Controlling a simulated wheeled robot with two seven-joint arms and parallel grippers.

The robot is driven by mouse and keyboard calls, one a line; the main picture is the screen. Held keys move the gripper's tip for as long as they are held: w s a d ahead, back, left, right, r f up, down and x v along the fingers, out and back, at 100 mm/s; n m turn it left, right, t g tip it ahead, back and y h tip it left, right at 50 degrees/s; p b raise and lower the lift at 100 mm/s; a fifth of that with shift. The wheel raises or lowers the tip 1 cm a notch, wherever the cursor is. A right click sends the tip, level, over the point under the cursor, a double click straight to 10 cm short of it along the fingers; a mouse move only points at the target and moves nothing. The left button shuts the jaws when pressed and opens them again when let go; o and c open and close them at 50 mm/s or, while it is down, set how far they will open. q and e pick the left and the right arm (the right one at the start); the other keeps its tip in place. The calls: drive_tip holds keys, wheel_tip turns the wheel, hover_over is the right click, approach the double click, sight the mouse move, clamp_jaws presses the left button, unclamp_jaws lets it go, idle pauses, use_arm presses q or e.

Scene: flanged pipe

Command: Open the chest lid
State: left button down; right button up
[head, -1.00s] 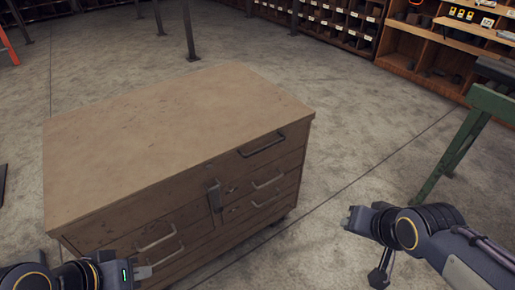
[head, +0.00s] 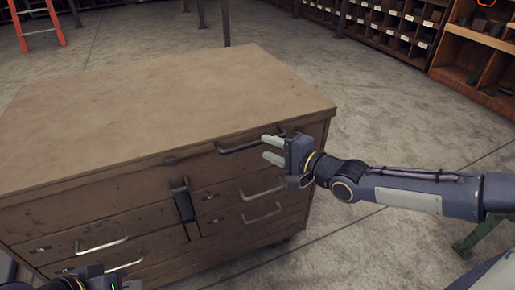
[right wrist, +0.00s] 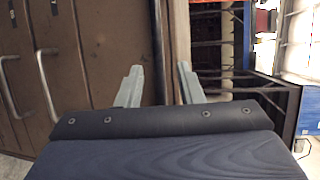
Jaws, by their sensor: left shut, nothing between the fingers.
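The chest (head: 120,215) is a brown wooden cabinet with drawers, and its flat lid (head: 170,95) is shut. A dark bar handle (head: 238,147) sits on its upper front edge, near the right. My right gripper (head: 273,148) is open and empty at the right end of that handle; I cannot tell whether it touches. My left gripper (head: 100,277) is shut, low at the front left, partly cut off by the frame.
Drawer handles (head: 262,213) stick out from the chest front below the right gripper. A dark latch (head: 183,203) stands at the front middle. Shelves (head: 395,30) line the back, and an orange ladder (head: 38,25) stands at the back left.

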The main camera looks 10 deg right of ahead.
sight(259, 144)
drive_tip(key=shift+b+x, duration=1.45)
drive_tip(key=shift+x, duration=1.2)
clamp_jaws()
